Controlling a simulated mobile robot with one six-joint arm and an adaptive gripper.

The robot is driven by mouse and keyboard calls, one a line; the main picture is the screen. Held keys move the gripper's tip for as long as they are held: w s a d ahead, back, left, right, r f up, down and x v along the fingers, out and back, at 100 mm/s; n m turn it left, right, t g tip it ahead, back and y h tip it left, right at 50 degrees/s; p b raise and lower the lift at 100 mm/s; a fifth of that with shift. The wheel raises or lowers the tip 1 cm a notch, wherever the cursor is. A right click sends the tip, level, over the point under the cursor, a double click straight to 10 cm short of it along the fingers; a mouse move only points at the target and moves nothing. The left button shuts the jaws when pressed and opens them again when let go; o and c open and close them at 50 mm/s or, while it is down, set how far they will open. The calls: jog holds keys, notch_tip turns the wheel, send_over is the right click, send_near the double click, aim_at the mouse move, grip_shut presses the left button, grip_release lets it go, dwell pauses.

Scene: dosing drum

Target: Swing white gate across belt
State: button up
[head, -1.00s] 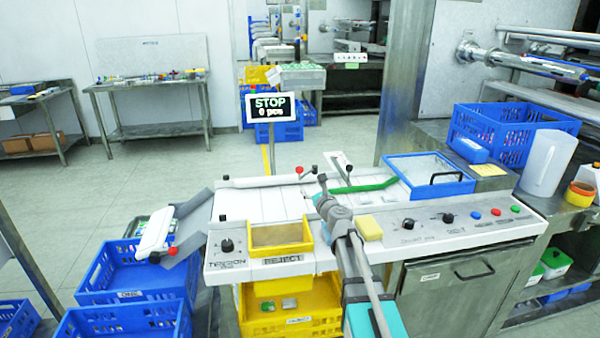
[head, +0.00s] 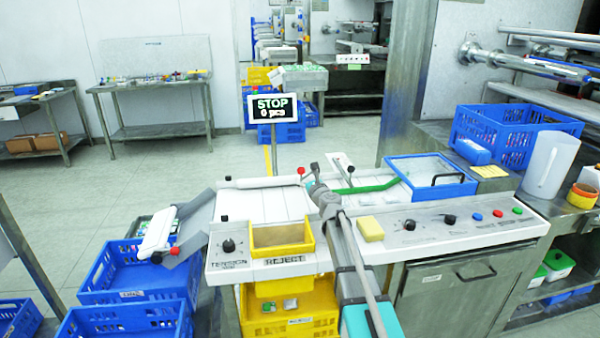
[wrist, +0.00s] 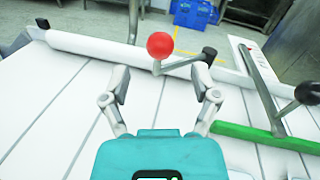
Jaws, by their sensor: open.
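The white gate (head: 262,182) is a long white bar lying along the far edge of the white slatted belt (head: 270,205). It has a black knob at its left and a red ball knob (head: 301,171) on an arm at its right end. In the wrist view the gate (wrist: 95,49) crosses the upper left, and the red knob (wrist: 160,45) stands just beyond my fingertips, roughly centred between them. My gripper (wrist: 160,78) is open and empty above the belt. In the head view my wrist mostly hides the gripper.
A green bar (head: 364,186) with black-knobbed levers lies right of my gripper, beside a blue-framed lidded box (head: 432,170). A yellow reject tray (head: 281,236) is at the front. The display (head: 271,107) reads STOP, 0 pcs.

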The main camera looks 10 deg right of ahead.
aim_at(302, 172)
jog(key=shift+w+a, duration=0.2)
jog(key=shift+w, duration=0.7)
jog(key=shift+w+a, duration=0.15)
jog(key=shift+w, duration=0.75)
jog(key=shift+w+a, duration=0.2)
jog(key=shift+w, duration=0.7)
grip_shut()
jog(key=shift+a, duration=0.35)
jog(key=shift+d, duration=0.2)
jog(key=shift+y, duration=0.3)
